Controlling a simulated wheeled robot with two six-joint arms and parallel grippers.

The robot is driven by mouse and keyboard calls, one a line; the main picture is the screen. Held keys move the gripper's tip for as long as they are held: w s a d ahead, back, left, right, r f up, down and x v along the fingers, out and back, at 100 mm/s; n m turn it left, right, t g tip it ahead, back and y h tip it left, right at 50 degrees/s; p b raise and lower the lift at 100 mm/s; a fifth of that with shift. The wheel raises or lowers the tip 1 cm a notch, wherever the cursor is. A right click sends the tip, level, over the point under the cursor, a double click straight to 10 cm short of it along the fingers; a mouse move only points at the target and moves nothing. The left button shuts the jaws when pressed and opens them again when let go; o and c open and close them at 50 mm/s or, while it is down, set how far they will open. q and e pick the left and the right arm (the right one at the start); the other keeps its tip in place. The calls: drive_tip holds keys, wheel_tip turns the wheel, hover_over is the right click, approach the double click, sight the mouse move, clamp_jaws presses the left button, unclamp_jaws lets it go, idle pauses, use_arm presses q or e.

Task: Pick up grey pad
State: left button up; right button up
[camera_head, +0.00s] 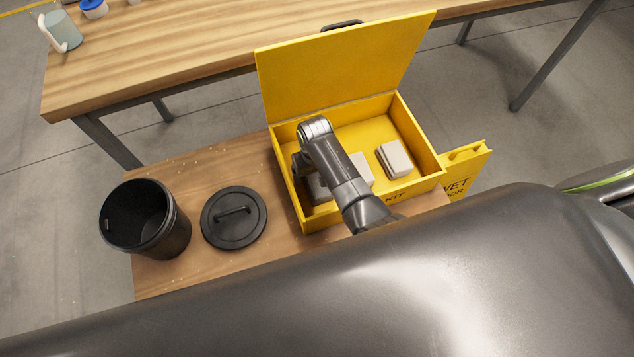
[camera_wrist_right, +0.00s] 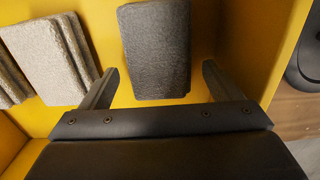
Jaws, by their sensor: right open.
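The dark grey pad (camera_wrist_right: 156,50) lies in the yellow box (camera_head: 419,140), at the box's left end in the head view. There it shows only partly (camera_head: 318,188), behind my right arm. My right gripper (camera_wrist_right: 160,68) is open, its two fingers on either side of the grey pad's near end in the wrist view. I cannot tell how far the fingers are above the box floor. In the head view the gripper (camera_head: 303,165) is over the box's left part, its fingertips mostly hidden. My left gripper is not in view.
Paler pads sit in the box's middle (camera_head: 361,168) and right (camera_head: 394,159). The box lid (camera_head: 345,65) stands open at the back. A black bucket (camera_head: 145,220) and its round black lid (camera_head: 234,217) are left of the box. A yellow sign (camera_head: 465,170) is at the right.

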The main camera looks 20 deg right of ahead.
sight(315, 176)
drive_tip(key=shift+f, duration=0.9)
drive_tip(key=c, duration=1.1)
wheel_tip(315, 176, up, 10)
drive_tip(key=shift+r+p, duration=0.1)
drive_tip(key=shift+p, duration=0.7)
drive_tip(key=o, duration=0.4)
drive_tip(key=c, duration=0.3)
